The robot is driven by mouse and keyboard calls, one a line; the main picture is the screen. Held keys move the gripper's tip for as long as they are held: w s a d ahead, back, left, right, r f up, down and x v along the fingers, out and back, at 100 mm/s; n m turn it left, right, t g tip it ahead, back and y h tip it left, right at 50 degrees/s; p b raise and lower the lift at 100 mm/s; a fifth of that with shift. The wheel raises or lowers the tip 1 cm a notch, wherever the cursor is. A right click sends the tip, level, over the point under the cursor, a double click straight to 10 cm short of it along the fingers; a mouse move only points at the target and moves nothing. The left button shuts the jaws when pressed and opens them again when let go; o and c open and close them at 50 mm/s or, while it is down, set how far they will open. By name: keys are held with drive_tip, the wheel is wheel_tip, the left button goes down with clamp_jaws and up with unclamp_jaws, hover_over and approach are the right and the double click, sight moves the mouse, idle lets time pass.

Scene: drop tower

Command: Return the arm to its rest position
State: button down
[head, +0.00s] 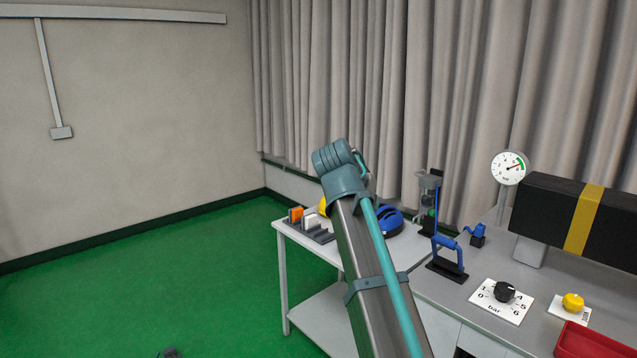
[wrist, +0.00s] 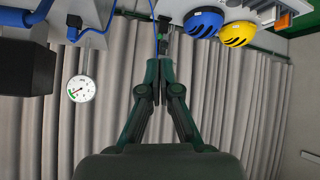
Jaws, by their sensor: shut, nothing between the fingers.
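My arm (head: 365,265) rises from the bottom of the head view, with its teal joint in front of the curtain and the side table. My gripper (wrist: 160,64) shows in the wrist view, where the picture is upside down. Its two dark green fingers come together at the tips, with nothing between them. The gripper itself cannot be made out in the head view. It is apart from the benches, with grey curtain behind it in the wrist view.
A white side table (head: 300,238) holds a blue helmet (head: 390,221), a partly hidden yellow helmet and small blocks. Green floor at left is clear.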

drive_tip(key=s+f+n+g+y, duration=0.15)
drive_tip(key=s+f, duration=0.25)
drive_tip(key=f, duration=1.3)
drive_tip(key=s+f+n+g+y, duration=0.1)
drive_tip(key=s+f+n+g, duration=0.25)
drive_tip(key=f, duration=1.35)
drive_tip(key=s+f+n+g+y, duration=0.1)
drive_tip(key=s+f, duration=0.3)
drive_tip(key=f, duration=1.4)
drive_tip(key=s+d+f+g+y, duration=0.2)
drive_tip(key=s+f+g, duration=0.2)
drive_tip(key=s+f, duration=1.3)
drive_tip(key=s+d+f+g, duration=0.1)
drive_tip(key=s+f, duration=0.3)
drive_tip(key=s, duration=0.8)
drive_tip(key=s+d+f+g, duration=0.1)
drive_tip(key=s+f+g, duration=0.2)
drive_tip(key=s, duration=0.9)
drive_tip(key=shift+f+m, duration=0.3)
drive_tip(key=shift+f, duration=0.45)
drive_tip(key=shift+s, duration=0.1)
